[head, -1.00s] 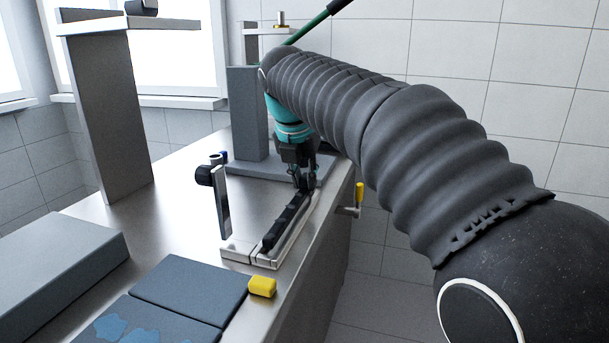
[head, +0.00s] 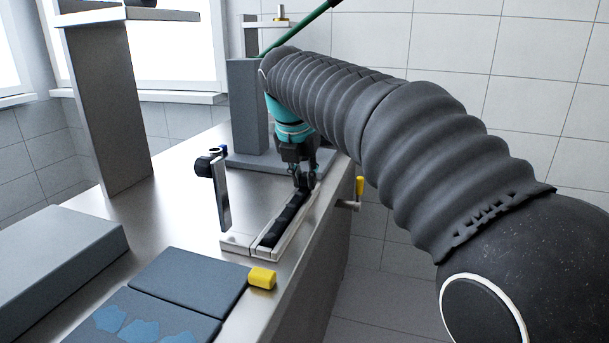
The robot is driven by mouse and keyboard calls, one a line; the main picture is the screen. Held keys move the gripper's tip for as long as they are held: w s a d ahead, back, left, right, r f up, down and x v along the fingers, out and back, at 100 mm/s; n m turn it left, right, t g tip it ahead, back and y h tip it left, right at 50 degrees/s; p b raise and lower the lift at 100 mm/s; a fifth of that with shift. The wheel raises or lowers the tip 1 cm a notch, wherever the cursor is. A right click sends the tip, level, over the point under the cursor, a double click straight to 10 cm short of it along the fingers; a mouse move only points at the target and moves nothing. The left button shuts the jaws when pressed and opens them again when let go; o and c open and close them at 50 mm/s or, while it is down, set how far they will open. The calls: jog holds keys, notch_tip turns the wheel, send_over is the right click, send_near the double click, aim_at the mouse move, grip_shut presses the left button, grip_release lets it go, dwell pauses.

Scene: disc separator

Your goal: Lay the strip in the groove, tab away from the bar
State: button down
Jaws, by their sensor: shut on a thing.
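The black strip (head: 279,231) lies lengthwise along the groove of a pale metal channel (head: 267,252) near the table's right edge. It looks low between the channel walls; whether it is fully seated along its length I cannot tell. My gripper (head: 304,184) points down at the strip's far end and is shut on it. The fingers hide that end, and I cannot make out the tab. An upright metal bar (head: 221,195) with a dark knob (head: 204,166) stands left of the channel, apart from the strip.
A yellow block (head: 262,278) sits at the table edge in front of the channel, beside dark pads (head: 190,277). A grey post (head: 247,105) on a base stands behind my gripper. A yellow-handled lever (head: 359,187) juts from the table's right side. Clear metal tabletop (head: 165,215) lies left.

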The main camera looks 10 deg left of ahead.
jog(key=shift+f, duration=0.2)
jog(key=c, duration=1)
grip_release()
jog(key=v, duration=1.2)
